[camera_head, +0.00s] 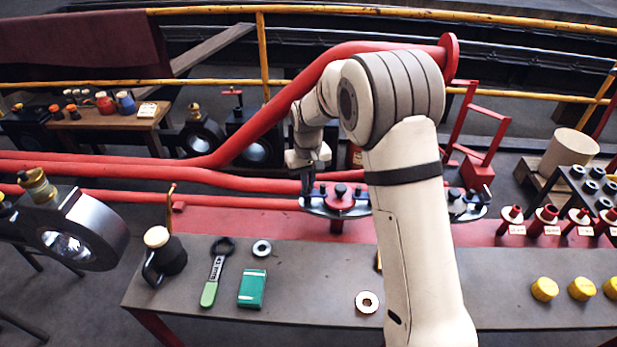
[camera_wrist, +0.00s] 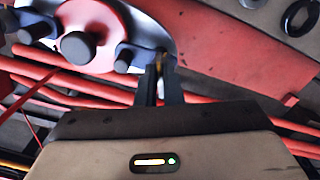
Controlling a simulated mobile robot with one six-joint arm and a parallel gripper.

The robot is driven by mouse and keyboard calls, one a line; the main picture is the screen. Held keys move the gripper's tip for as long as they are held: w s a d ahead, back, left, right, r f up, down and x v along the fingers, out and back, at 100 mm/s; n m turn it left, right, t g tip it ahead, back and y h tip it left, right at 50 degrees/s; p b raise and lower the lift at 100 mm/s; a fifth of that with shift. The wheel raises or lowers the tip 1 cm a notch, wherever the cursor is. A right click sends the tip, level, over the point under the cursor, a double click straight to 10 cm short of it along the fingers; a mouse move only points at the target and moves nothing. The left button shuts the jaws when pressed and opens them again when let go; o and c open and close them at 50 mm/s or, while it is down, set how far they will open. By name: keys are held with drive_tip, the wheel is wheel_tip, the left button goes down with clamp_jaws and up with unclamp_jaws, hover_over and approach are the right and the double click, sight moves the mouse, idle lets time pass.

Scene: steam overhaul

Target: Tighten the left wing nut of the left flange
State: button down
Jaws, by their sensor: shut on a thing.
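The left flange (camera_head: 338,207) is a grey plate with a red round middle and dark knobs, behind the bench. In the wrist view its red disc (camera_wrist: 101,14) fills the upper left, with a dark centre knob (camera_wrist: 78,47) and dark blue knobs on either side. My gripper (camera_head: 308,187) is at the flange's left end. In the wrist view my gripper (camera_wrist: 162,72) has its fingers close together at the plate's edge, shut on the left wing nut. The nut is mostly hidden; a small brass-coloured bit shows between the fingertips.
Red pipes (camera_head: 240,183) run close beside and behind the flange. My arm partly hides a second flange (camera_head: 468,204) on the right. The grey bench (camera_head: 320,270) in front holds a green-handled wrench (camera_head: 215,275), a green box (camera_head: 252,289), an oil can (camera_head: 165,256) and metal rings.

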drive_tip(key=m+p, duration=0.1)
drive_tip(key=m, duration=0.3)
drive_tip(key=shift+a+m, duration=0.1)
drive_tip(key=shift+m, duration=0.2)
idle(0.3)
drive_tip(key=c, duration=1.6)
unclamp_jaws()
drive_tip(key=shift+o, duration=0.2)
wheel_tip(320, 180, up, 8)
drive_tip(key=shift+f+p, duration=0.1)
drive_tip(key=shift+p, duration=0.5)
